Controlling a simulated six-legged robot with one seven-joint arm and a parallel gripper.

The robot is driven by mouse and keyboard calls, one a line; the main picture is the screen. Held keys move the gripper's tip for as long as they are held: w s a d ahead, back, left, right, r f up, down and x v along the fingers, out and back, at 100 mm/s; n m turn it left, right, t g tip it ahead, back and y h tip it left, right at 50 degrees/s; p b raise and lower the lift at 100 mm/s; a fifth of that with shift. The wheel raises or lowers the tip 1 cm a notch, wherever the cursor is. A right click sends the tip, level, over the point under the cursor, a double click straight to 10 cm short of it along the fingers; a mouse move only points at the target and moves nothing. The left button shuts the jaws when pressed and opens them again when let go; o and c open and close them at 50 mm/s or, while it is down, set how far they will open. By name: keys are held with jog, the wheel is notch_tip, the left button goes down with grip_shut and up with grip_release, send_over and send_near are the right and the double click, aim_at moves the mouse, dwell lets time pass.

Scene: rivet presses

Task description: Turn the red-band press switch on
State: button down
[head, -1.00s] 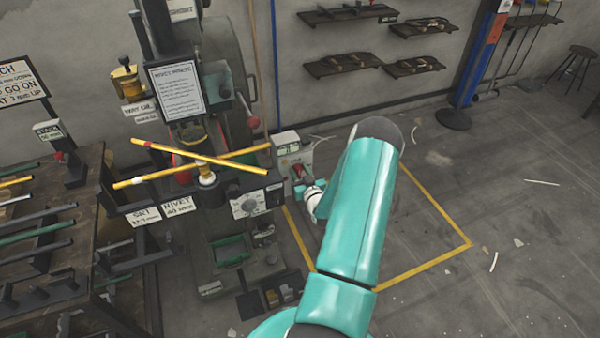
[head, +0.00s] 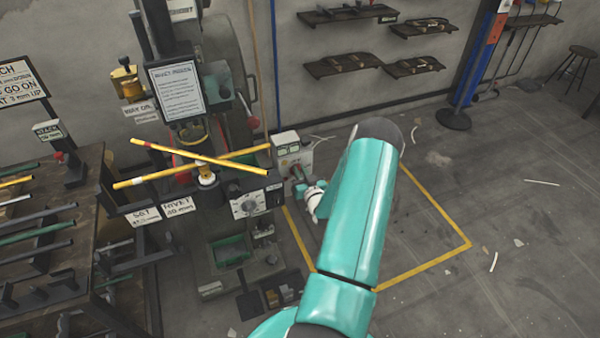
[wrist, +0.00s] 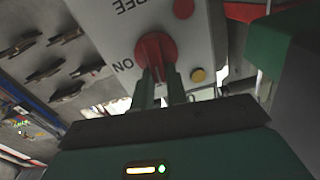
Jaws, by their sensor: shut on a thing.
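The switch is a red knob (wrist: 155,47) on a pale box, seen in the wrist view with "ON" lettered to its left. My gripper (wrist: 161,82) is shut on the knob, one finger on each side of it. In the head view the switch box (head: 287,149) stands at the right side of the rivet press (head: 245,204), and my gripper (head: 299,181) reaches its front. My arm and the fingers hide part of the box face. I cannot tell the knob's exact angle.
Two crossed yellow rods (head: 240,155) lie across the press front. A rack of bars (head: 40,225) stands at the left. The wrist view shows a yellow button (wrist: 197,75) beside the knob and a red one (wrist: 183,8) above. Floor at right is mostly clear.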

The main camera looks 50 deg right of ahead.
jog(key=m, duration=0.5)
jog(key=d+f+m, duration=0.1)
jog(key=m, duration=0.5)
jog(key=s+f+m, duration=0.1)
jog(key=m, duration=0.4)
jog(key=shift+d, duration=0.2)
jog(key=shift+m, duration=0.4)
jog(key=c, duration=1.4)
grip_release()
jog(key=v, duration=1.3)
jog(key=shift+s+a, duration=0.15)
jog(key=shift+s, duration=0.15)
jog(key=shift+f, duration=0.1)
